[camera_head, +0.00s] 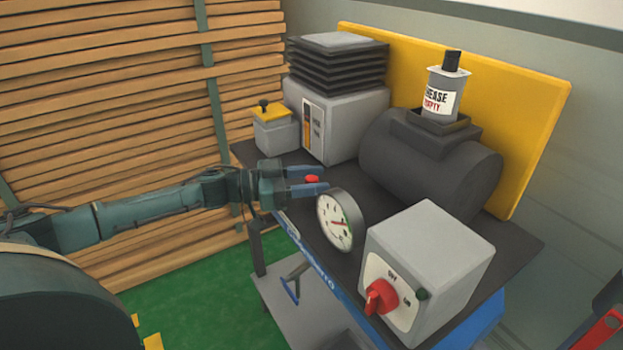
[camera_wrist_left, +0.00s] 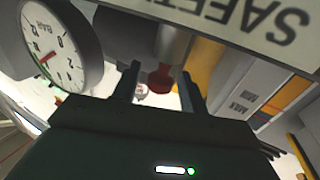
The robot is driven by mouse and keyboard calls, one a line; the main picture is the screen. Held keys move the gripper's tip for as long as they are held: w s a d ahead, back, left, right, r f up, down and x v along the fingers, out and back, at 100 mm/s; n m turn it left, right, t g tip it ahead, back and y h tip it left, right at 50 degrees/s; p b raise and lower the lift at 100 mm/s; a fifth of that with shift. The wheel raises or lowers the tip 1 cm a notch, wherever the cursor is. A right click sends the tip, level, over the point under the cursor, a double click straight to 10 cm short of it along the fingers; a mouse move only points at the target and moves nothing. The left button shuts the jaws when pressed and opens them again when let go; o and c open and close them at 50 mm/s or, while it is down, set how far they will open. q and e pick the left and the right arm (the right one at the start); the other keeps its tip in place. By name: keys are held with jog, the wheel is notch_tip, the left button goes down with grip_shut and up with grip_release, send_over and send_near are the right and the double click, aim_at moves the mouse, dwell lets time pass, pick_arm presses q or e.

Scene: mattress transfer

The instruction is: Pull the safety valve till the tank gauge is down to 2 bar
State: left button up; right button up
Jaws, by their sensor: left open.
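The tank gauge (camera_head: 334,223) is a round white dial in a dark rim at the front of the bench. It also shows in the left wrist view (camera_wrist_left: 62,45), upside down; its red needle shows but I cannot read the value surely. The safety valve's red knob (camera_head: 312,179) lies between the fingers of my left gripper (camera_head: 308,180). In the left wrist view the red knob (camera_wrist_left: 160,80) sits between the two dark fingers, with gaps on both sides. My left gripper is open and not closed on it. My right gripper is not in view.
A grey switch box (camera_head: 430,240) with a red rotary handle stands right of the gauge. Behind are a dark tank (camera_head: 400,160), a ribbed grey unit (camera_head: 330,110) and a yellow panel (camera_head: 530,120). A white sign (camera_wrist_left: 240,20) reading SAFETY crosses the wrist view.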

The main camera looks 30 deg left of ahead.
pick_arm(q)
jog(key=shift+c, duration=0.2)
grip_shut()
jog(key=shift+r+p, duration=0.4)
jog(key=shift+p, duration=0.2)
jog(key=shift+r+p, duration=0.35)
jog(key=shift+p, duration=0.15)
jog(key=shift+r+p, duration=0.2)
jog(key=shift+p, duration=0.15)
jog(key=shift+f, duration=0.15)
jog(key=shift+o, duration=0.2)
grip_release()
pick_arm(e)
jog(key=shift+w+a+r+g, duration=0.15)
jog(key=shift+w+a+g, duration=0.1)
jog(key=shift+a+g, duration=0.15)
